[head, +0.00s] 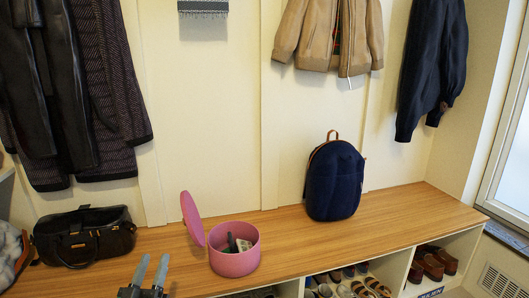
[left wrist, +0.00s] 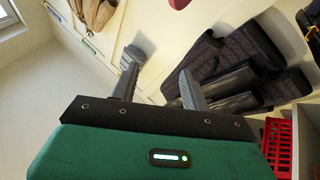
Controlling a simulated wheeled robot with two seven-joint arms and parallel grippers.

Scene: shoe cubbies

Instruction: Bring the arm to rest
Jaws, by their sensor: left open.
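My left gripper (head: 153,262) shows at the bottom edge of the head view, in front of the bench and left of the pink round box (head: 234,262). Its two grey fingers point up and stand apart, with nothing between them. In the left wrist view the gripper (left wrist: 160,66) is also open and empty, with hanging coats beyond it. The rest of the left arm is out of the head view. My right gripper is not in view.
The wooden bench (head: 300,232) carries a black bag (head: 84,238), the pink box with its lid (head: 192,218) raised and small items inside, and a navy backpack (head: 334,182). Shoes (head: 425,265) fill cubbies below. The bench's right end is clear.

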